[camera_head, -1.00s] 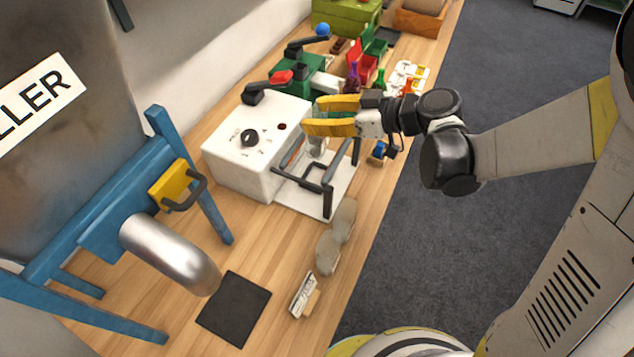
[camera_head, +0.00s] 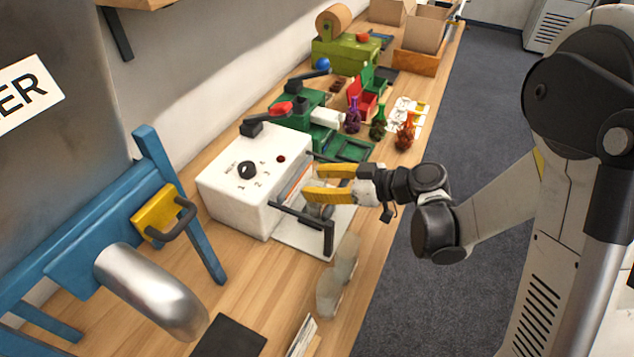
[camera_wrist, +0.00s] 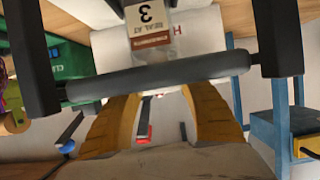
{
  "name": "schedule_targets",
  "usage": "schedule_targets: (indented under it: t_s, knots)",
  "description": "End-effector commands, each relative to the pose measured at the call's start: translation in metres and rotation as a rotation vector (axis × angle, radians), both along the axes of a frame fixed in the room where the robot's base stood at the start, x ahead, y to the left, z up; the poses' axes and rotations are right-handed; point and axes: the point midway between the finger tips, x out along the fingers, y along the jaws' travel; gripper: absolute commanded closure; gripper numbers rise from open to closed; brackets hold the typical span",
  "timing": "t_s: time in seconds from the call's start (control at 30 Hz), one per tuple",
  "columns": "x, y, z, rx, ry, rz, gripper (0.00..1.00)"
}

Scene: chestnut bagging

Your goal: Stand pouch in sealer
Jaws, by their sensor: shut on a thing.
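The sealer (camera_head: 235,195) is a white box with a black dial, a red button and a black bar frame (camera_head: 328,238) on its front, above a pale base plate. My gripper (camera_head: 314,184) has yellow fingers reaching over that frame from the right, close to the sealer's front. It is shut on the pouch. In the wrist view the clear pouch (camera_wrist: 165,52) bears a label reading "SEAL AT 3", upside down, beyond a dark bar (camera_wrist: 160,76). The yellow fingers (camera_wrist: 158,95) run towards that bar. The pouch's lower end is hidden, so I cannot tell whether it touches the base.
A green machine (camera_head: 300,110) stands behind the sealer, with purple, green and orange items beside it. A blue stand (camera_head: 180,200) with a metal spout (camera_head: 150,290) is at left. Grey floor is open at right.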

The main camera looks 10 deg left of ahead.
Motion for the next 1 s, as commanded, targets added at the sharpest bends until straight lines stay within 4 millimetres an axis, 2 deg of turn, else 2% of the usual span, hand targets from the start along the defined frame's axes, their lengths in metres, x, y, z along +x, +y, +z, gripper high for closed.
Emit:
schedule_targets:
  t_s: [0.1,0.13,0.2,0.57,0.67,1.0]
  knots:
    - [0.0,0.0,-0.004,0.0,0.0,0.0,0.93]
    - [0.0,0.0,-0.003,0.0,0.0,0.0,0.46]
    - [0.0,0.0,-0.003,0.0,0.0,0.0,0.3]
    - [0.0,0.0,0.002,0.0,0.0,0.0,0.3]
    - [-0.003,-0.012,0.007,0.0,0.001,-0.004,0.3]
    - [-0.026,-0.079,0.037,0.0,0.0,-0.005,0.3]
